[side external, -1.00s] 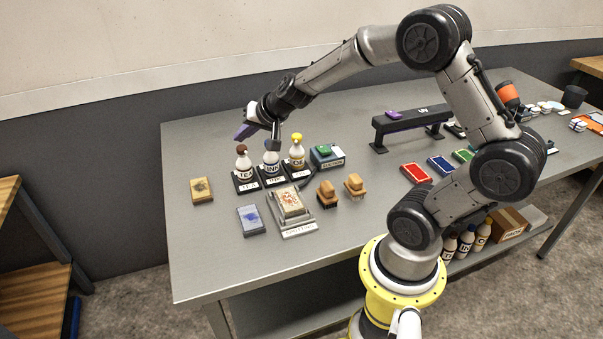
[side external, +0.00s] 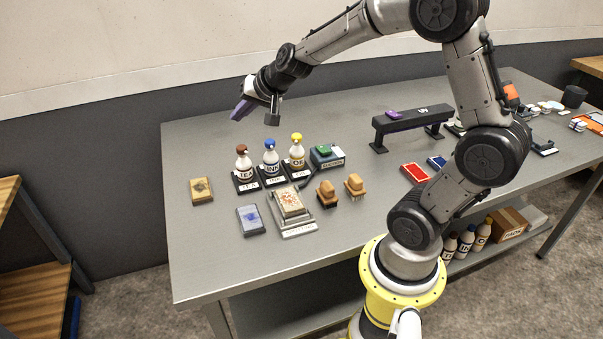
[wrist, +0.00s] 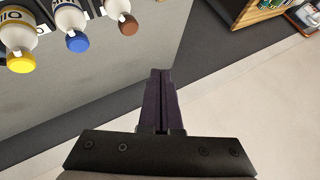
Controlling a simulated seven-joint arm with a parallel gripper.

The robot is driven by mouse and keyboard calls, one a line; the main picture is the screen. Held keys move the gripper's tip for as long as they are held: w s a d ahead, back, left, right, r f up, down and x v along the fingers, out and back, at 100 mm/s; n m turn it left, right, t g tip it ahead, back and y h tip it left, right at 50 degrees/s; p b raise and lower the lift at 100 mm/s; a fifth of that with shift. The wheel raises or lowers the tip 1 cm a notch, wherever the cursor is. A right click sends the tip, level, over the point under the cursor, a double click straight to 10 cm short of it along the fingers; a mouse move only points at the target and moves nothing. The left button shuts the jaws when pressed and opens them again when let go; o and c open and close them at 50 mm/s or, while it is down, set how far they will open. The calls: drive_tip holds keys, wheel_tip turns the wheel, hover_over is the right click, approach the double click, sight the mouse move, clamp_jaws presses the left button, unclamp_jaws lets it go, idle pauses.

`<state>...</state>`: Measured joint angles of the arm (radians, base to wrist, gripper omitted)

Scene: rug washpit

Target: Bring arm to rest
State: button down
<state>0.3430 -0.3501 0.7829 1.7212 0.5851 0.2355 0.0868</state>
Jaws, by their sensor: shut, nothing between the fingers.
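My gripper (side external: 237,115) is raised above the back left part of the table (side external: 200,260), with its purple fingers angled down to the left. In the wrist view the two fingers (wrist: 161,74) lie together, shut, with nothing between them. It is clear of the three capped bottles below: the brown-capped one (side external: 243,165), the blue-capped one (side external: 271,160) and the yellow-capped one (side external: 297,153). The wrist view shows their caps at the upper left, apart from the fingers.
Two brushes (side external: 327,194), a stained swatch on a stand (side external: 290,203), a blue-stained block (side external: 251,221) and a tan block (side external: 202,190) lie in front. A black UV bench (side external: 415,118) stands to the right. A wall is behind the table. The table's left front is bare.

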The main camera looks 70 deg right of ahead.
idle(0.3)
drive_tip(key=s+a+r+n+t+y, duration=0.1)
drive_tip(key=s+a+r+n+t, duration=0.1)
drive_tip(key=a+r, duration=0.6)
drive_tip(key=s+a+r+n+y, duration=0.1)
drive_tip(key=s+a+r+n, duration=0.3)
drive_tip(key=s, duration=0.5)
drive_tip(key=s+f+n+g, duration=0.2)
drive_tip(key=s+f, duration=0.2)
drive_tip(key=s, duration=0.4)
drive_tip(key=s+f+n+g, duration=0.2)
drive_tip(key=s+f+g, duration=0.1)
drive_tip(key=s, duration=0.5)
drive_tip(key=shift+s+a+f+n+h, duration=0.2)
drive_tip(key=shift+a+f+n+h, duration=0.15)
drive_tip(key=shift+f, duration=0.55)
